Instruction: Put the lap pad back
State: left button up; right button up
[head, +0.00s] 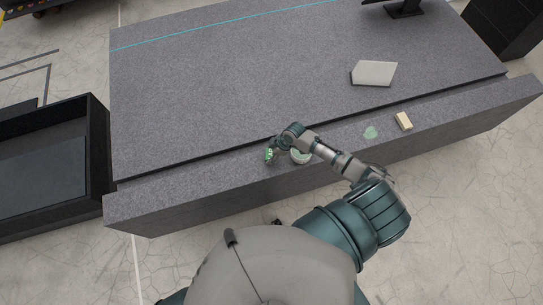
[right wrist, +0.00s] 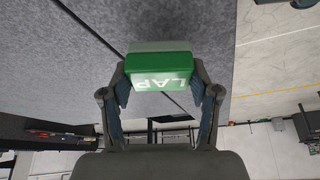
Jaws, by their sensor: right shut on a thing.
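The lap pad (right wrist: 160,62) is a green block with a paler grey-green layer and white letters "LAP" on one side. My right gripper (right wrist: 159,86) is shut on it, one finger at each side, in the right wrist view. In the head view my right gripper (head: 270,155) is small, over the front granite ledge (head: 200,187), with a bit of the green pad (head: 269,153) showing. I cannot tell whether the pad touches the ledge. My left gripper is not in view.
A round white and green thing (head: 301,158) sits beside my right forearm, partly hidden. A pale green patch (head: 371,133) and a cream block (head: 404,121) lie farther right on the ledge. A light slab (head: 374,73) lies on the large granite bed (head: 220,80), otherwise mostly clear.

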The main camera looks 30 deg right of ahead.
jog(key=shift+s+a+f, duration=0.1)
jog(key=shift+f, duration=0.7)
jog(key=shift+a+f, duration=0.15)
jog(key=shift+f, duration=0.15)
jog(key=shift+a+r, duration=0.1)
jog(key=shift+a, duration=0.3)
jog(key=o, duration=1.2)
jog(key=shift+c, duration=0.2)
jog(key=shift+o, duration=0.5)
jog(key=shift+d, duration=0.2)
jog(key=shift+d+f, duration=0.2)
jog(key=shift+d, duration=0.1)
jog(key=shift+r, duration=0.25)
pick_arm(q)
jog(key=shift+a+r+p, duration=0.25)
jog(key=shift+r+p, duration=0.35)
jog(key=shift+p, duration=0.1)
pick_arm(e)
jog(key=v, duration=1.1)
jog(key=shift+r, duration=0.35)
jog(key=shift+s, duration=0.1)
